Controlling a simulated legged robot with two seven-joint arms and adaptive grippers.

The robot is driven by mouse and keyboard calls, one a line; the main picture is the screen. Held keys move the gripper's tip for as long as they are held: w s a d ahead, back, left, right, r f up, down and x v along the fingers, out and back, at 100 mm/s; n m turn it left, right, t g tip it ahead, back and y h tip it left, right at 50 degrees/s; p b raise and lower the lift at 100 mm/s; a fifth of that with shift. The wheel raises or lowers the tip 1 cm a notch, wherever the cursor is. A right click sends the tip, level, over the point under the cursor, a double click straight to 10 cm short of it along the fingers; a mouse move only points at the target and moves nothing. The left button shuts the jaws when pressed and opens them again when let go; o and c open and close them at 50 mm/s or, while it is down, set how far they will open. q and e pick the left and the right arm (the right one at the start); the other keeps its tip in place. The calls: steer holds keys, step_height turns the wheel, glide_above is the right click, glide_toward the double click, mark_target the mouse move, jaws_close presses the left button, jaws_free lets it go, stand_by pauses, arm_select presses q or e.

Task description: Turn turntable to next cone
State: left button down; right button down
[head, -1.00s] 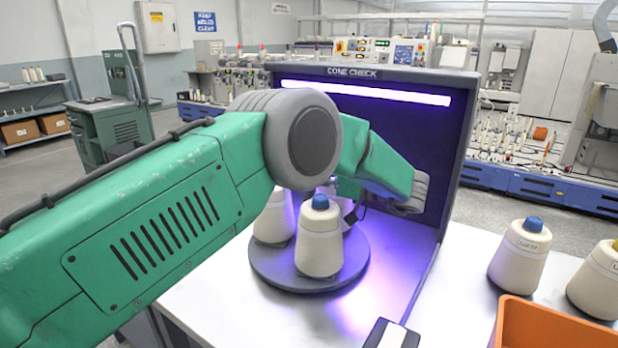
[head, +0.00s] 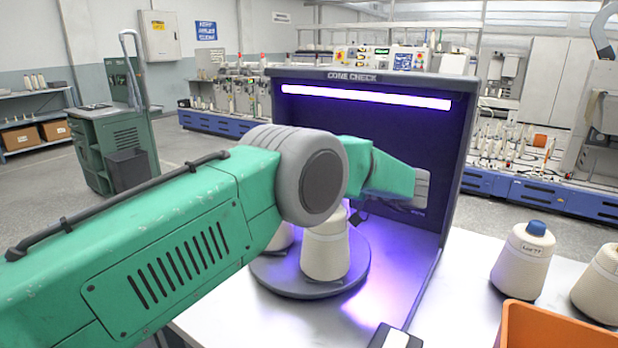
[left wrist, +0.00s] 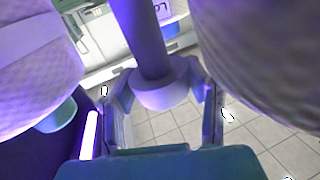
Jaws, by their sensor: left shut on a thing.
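The round grey turntable (head: 292,286) stands inside the dark cone check booth (head: 418,130), under a violet light. A cream cone (head: 325,252) stands upright at its front, its top hidden behind my left arm. Part of another cone (head: 280,238) shows to its left. In the left wrist view, my left gripper (left wrist: 160,95) is shut on the central post (left wrist: 147,40), at its wide collar. Cream cones loom close on the left (left wrist: 38,65) and right (left wrist: 255,45) of that view. In the head view the arm hides the gripper. My right gripper is out of view.
An upright cone with a blue tip (head: 524,260), another cone (head: 600,285) and an orange bin (head: 555,328) stand right of the booth. A small dark box with a pale top (head: 395,338) lies at the front.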

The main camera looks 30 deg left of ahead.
arm_select(q)
steer(key=c, duration=1)
jaws_free()
steer(key=shift+d+f, duration=0.1)
steer(key=shift+f, duration=0.05)
steer(key=shift+c, duration=0.2)
steer(key=shift+o, duration=1)
steer(key=shift+w+d, duration=0.1)
steer(key=shift+w, duration=0.1)
steer(key=shift+s, duration=0.1)
